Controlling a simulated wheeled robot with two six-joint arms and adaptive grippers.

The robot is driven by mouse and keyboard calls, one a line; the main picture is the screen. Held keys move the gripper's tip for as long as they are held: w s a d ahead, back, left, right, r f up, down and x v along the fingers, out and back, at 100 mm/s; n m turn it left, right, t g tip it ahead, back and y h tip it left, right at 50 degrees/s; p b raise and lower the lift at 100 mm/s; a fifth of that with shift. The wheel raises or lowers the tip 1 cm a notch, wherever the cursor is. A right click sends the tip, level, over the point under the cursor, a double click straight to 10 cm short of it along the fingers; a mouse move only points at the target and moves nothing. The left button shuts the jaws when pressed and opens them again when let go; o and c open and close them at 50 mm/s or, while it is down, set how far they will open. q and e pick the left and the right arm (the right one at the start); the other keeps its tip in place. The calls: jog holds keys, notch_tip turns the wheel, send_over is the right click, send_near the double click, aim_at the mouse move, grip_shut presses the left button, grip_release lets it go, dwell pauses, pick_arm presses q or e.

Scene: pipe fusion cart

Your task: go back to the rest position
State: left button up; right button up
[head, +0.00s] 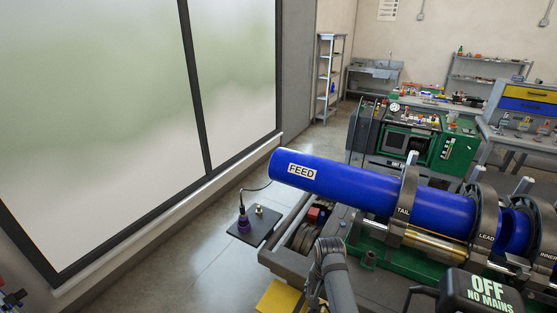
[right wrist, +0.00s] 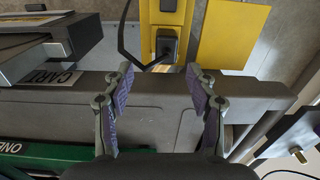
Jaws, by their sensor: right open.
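My right gripper (right wrist: 159,78) is open in the right wrist view, its two fingers apart with nothing between them. It is over the grey side rail (right wrist: 160,112) of the cart; I cannot tell the gap to it. A grey arm link of mine rises at the bottom of the head view, near the cart's edge, and its gripper cannot be made out there. My left gripper shows in neither view. A blue pipe marked FEED (head: 350,187) lies through the clamps marked TAIL (head: 404,200) and LEAD (head: 484,225).
A yellow post with a black plug and cable (right wrist: 166,45) stands beyond my right fingertips. A black box marked OFF NO MAINS (head: 485,293) is at bottom right. Open floor (head: 185,260) lies left.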

jog(key=s+d+n+t, duration=0.1)
jog(key=s+d+n, duration=0.2)
jog(key=s+d, duration=0.5)
jog(key=s+r+n+t, duration=0.3)
jog(key=s+r+n, duration=0.2)
jog(key=s, duration=0.6)
jog(key=s+d+f+g+h+b, duration=0.1)
jog(key=d+f+g, duration=0.15)
jog(key=f, duration=2.25)
jog(key=s+d+f+m+b, duration=0.1)
jog(key=s+f, duration=1.8)
jog(key=shift+s+d, duration=0.35)
jog(key=shift+d, duration=0.05)
